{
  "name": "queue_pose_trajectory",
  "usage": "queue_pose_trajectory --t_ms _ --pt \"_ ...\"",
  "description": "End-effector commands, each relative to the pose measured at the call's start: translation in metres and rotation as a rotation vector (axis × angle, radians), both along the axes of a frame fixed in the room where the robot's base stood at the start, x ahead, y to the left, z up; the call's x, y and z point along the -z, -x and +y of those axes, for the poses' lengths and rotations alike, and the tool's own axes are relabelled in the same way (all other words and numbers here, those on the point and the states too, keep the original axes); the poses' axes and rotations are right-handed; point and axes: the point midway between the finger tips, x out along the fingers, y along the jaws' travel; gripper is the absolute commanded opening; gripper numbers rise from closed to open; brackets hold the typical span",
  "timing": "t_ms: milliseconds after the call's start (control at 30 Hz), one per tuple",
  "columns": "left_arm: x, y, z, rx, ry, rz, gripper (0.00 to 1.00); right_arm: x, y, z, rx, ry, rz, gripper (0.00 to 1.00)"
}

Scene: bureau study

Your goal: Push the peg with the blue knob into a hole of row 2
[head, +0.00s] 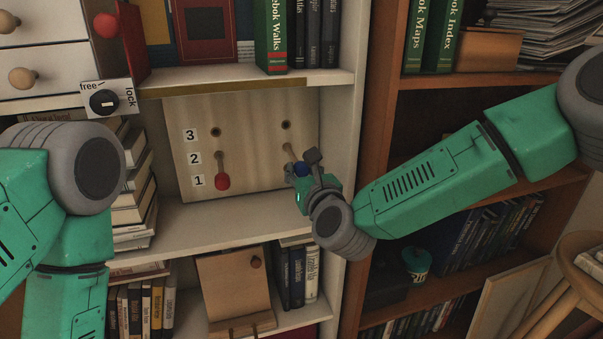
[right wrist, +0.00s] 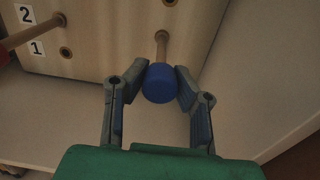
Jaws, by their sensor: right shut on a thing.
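The pale wooden board (head: 254,171) stands on a shelf, with rows marked 1, 2 and 3 and two columns of holes. My right gripper (head: 304,170) is shut on the blue knob (head: 301,169), with one finger on each side in the right wrist view (right wrist: 161,79). The peg's shaft (right wrist: 162,47) runs from the knob to the board at the right column, level with row 2. I cannot tell how deep its tip sits. A peg with a red knob (head: 222,181) sticks out of the left column at row 2. My left gripper is out of view.
The row 3 holes (head: 216,132) are empty. A shelf edge (head: 222,88) runs above the board, and a shelf upright (head: 345,150) stands close to its right. Stacked books (head: 132,200) lie left of the board. A free/lock dial (head: 104,102) is at upper left.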

Motion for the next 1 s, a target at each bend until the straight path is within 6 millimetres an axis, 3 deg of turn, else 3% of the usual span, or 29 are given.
queue_pose_trajectory --t_ms 400,433,500,700,733,800,1000 --pt "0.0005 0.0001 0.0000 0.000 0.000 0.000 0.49 -0.0001 -0.0023 0.0000 0.001 0.000 0.000 0.00" --pt "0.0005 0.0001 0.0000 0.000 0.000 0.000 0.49 -0.0001 -0.0024 -0.0001 0.002 0.000 -0.001 0.29" --pt "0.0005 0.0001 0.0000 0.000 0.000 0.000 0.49 -0.0001 -0.0024 -0.0001 0.002 0.000 -0.001 0.46" --pt "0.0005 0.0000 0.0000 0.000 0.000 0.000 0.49 -0.0003 -0.0018 0.0001 0.001 0.000 -0.001 0.46" --pt "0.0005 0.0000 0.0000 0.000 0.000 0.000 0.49 -0.0002 -0.0016 0.0001 0.001 0.000 0.000 0.50" --pt "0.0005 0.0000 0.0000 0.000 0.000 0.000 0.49 -0.0002 -0.0016 0.0002 0.001 0.000 0.000 0.67" --pt "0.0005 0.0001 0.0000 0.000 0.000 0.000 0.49 -0.0001 -0.0015 0.0003 0.000 0.000 0.000 0.67"
